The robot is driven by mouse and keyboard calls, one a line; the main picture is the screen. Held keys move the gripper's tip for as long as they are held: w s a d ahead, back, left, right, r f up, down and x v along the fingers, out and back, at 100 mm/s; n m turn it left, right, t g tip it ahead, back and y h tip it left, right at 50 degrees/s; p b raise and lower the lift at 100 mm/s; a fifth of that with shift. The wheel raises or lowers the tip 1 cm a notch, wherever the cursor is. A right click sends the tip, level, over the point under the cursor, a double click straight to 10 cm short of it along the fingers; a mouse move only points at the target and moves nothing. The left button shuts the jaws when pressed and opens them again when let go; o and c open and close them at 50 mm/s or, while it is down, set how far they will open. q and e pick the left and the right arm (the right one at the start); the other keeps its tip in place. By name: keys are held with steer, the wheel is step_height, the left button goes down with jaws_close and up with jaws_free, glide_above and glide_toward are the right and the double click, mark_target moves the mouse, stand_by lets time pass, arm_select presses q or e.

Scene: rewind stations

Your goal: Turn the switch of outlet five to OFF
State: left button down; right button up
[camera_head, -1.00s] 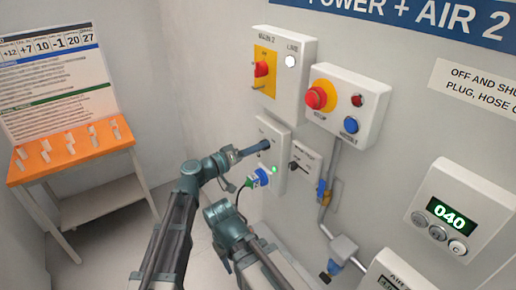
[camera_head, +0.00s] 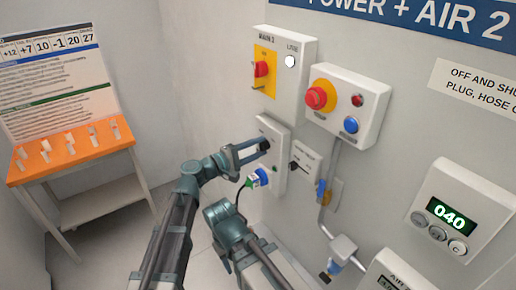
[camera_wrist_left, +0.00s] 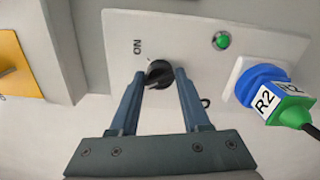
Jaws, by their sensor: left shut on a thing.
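The outlet box (camera_head: 279,134) is a pale plate on the wall with a black rotary switch (camera_wrist_left: 158,72). The word ON is printed to the left of the switch in the left wrist view. My left gripper (camera_head: 260,147) has its two fingers on either side of the switch knob and is shut on it. A dull green lamp (camera_wrist_left: 221,40) sits to the right of the switch. A blue and green plug marked R2 (camera_wrist_left: 268,98) is in the socket beside it. I cannot read an outlet number.
A box with a red main switch (camera_head: 261,69) is above the outlet, and a red stop button box (camera_head: 345,103) is to its upper right. A smaller box (camera_head: 305,159) is close on the right. An orange table (camera_head: 75,150) stands at the left.

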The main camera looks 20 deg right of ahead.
arm_select(q)
steer(key=shift+n, duration=1.5)
steer(key=shift+c, duration=2.1)
jaws_free()
steer(key=shift+a, duration=0.1)
steer(key=v, duration=1.3)
steer(key=shift+a, duration=0.35)
steer(key=shift+s, duration=0.1)
